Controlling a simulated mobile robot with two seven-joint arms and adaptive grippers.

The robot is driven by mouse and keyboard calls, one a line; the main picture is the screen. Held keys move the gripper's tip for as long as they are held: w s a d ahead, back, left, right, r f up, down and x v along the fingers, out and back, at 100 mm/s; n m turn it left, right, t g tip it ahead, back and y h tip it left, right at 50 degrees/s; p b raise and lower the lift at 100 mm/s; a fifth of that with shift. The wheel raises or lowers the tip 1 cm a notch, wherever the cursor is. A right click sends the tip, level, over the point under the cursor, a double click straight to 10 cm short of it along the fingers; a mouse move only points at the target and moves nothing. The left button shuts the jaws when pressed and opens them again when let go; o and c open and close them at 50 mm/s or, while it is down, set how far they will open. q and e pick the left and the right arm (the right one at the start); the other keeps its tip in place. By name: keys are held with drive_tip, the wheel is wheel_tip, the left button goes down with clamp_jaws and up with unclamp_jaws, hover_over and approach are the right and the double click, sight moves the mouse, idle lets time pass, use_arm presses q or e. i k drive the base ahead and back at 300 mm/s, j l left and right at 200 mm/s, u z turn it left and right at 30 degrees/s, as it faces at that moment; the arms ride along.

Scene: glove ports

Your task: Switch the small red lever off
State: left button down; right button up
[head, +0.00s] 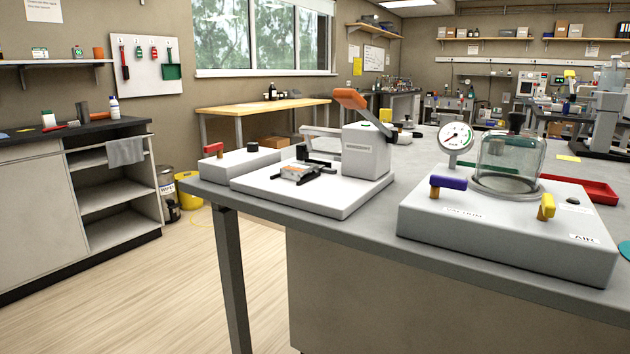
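The small red lever (213,150) sits on top of a low light-grey box (245,163) at the left end of the grey bench. The lever's handle lies roughly level, and the box also carries a black knob (252,146). I cannot read any on or off marking beside the lever. Neither of my grippers shows in the head view.
The grey bench (385,213) also holds a white press with an orange handle (350,98), right beside the lever box. Farther right is a vacuum unit (500,235) with purple lever (448,183), yellow lever (547,205) and glass jar (510,160).

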sight(219, 147)
drive_tip(key=i+j, duration=1)
drive_tip(key=i, duration=0.15)
drive_tip(key=k+j+u, duration=0.05)
